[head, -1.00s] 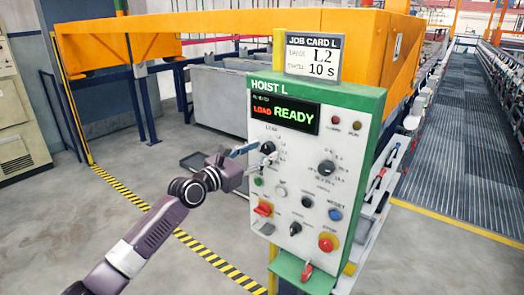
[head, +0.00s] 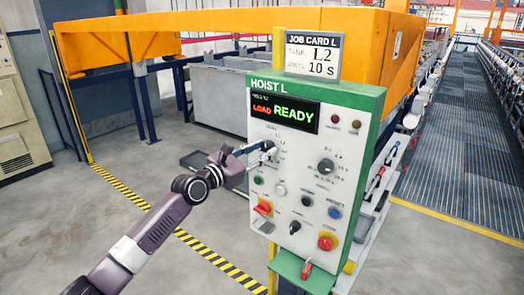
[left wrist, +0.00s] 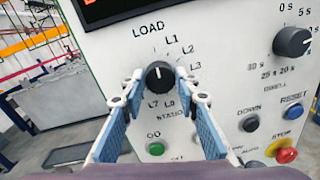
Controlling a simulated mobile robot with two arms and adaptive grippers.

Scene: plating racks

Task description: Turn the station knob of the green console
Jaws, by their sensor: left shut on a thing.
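The green console (head: 371,110) has a white face headed HOIST L. Its display (head: 284,113) reads LOAD READY. The station knob (left wrist: 160,77) is black and round, ringed by labels LOAD, L1, L2, L3 and others; its white mark shows near the top, roughly upward. My left gripper (left wrist: 160,80) is shut on the knob, one blue-padded finger on each side. In the head view my left gripper (head: 266,152) reaches the console face from the left and partly covers the knob. My right gripper is not in view.
A job card (head: 313,55) above the console reads L2, 10 S. The dwell knob (left wrist: 292,41) sits to the right. Below are a green GO button (left wrist: 156,149), a blue RESET button (left wrist: 292,111) and a red STOP button (left wrist: 286,155).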

